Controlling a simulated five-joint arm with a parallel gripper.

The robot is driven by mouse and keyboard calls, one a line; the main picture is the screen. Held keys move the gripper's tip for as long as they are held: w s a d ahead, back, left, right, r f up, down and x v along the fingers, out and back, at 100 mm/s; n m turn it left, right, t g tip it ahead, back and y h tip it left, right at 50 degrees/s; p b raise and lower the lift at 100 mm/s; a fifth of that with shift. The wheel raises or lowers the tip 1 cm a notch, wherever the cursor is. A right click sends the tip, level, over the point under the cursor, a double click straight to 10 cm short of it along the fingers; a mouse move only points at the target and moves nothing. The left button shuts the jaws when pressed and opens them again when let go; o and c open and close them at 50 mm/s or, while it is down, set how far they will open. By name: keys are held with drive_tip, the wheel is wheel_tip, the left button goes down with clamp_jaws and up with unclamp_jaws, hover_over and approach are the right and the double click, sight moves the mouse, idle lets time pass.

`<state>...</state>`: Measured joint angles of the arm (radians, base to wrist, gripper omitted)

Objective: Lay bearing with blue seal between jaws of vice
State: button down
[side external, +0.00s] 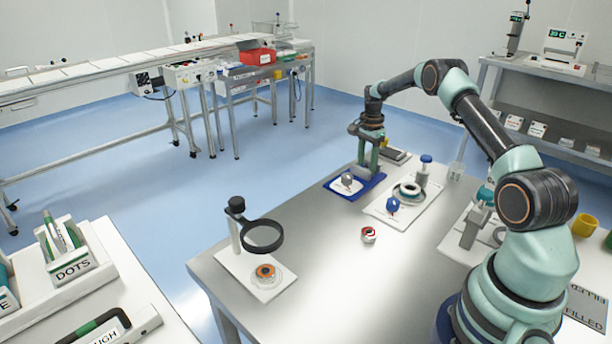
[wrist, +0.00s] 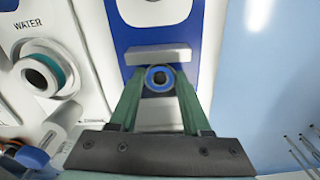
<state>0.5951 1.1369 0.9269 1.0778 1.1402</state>
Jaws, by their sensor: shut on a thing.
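The bearing with the blue seal (wrist: 159,78) is between the fingertips of my gripper (wrist: 158,88) in the wrist view; my gripper is shut on it. The vice has a blue base (wrist: 124,34), with a grey jaw block (wrist: 158,54) just beyond the bearing. In that view the bearing appears over the vice, close to this block; I cannot tell whether it touches or rests on anything. In the side view, my gripper (side external: 368,162) points down over the vice's blue base (side external: 371,184). The bearing cannot be made out there.
A white tray (side external: 380,211) with a teal-ringed dish and a blue-knobbed item stands beside the vice. A small red and white item (side external: 368,235) lies in front. A magnifier (side external: 263,236) stands over an orange-ringed part (side external: 265,272). The table's front middle is clear.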

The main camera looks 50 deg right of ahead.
drive_tip(key=shift+c, duration=0.2)
unclamp_jaws()
idle(0.3)
drive_tip(key=shift+r, duration=3.5)
drive_tip(key=shift+a+r, duration=0.1)
